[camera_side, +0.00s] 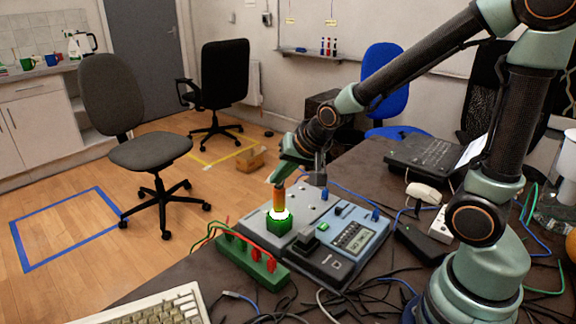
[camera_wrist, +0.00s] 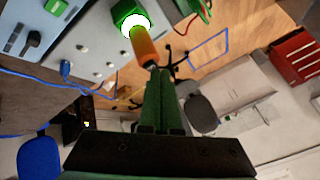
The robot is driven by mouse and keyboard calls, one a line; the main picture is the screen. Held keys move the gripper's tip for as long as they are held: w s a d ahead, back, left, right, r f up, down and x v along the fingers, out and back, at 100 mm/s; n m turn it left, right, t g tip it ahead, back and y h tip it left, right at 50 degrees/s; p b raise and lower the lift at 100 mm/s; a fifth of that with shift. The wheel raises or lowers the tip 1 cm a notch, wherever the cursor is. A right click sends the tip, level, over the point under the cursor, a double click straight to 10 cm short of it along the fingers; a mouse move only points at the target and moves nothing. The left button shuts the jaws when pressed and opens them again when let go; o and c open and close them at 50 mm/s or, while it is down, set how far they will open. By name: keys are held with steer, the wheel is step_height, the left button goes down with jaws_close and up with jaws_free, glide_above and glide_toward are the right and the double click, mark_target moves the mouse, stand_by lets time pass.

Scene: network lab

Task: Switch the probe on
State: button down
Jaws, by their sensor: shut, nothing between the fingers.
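The grey-blue instrument box (camera_side: 312,203) lies on the dark table, with a small display (camera_side: 353,238), a small green button (camera_side: 323,227) and a black knob. A green housing with a bright white glowing top (camera_side: 279,222) stands at its left side. It also shows in the wrist view as a green housing (camera_wrist: 122,12). No part is legibly marked as the probe.
A green terminal block (camera_side: 250,262) with red plugs and wires sits in front of the box. Loose cables cover the front of the table. A keyboard (camera_side: 160,306) lies at front left; a black device (camera_side: 430,158) is behind right.

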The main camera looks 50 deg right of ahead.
mark_target(280, 190)
steer(key=shift+r, duration=0.5)
step_height(280, 190, up, 6)
stand_by(0.6)
steer(key=s+r+n+g, duration=0.1)
steer(key=s+n, duration=0.7)
steer(key=s, duration=0.4)
steer(key=shift+s+a+g, duration=0.3)
steer(key=shift+a+g, duration=0.1)
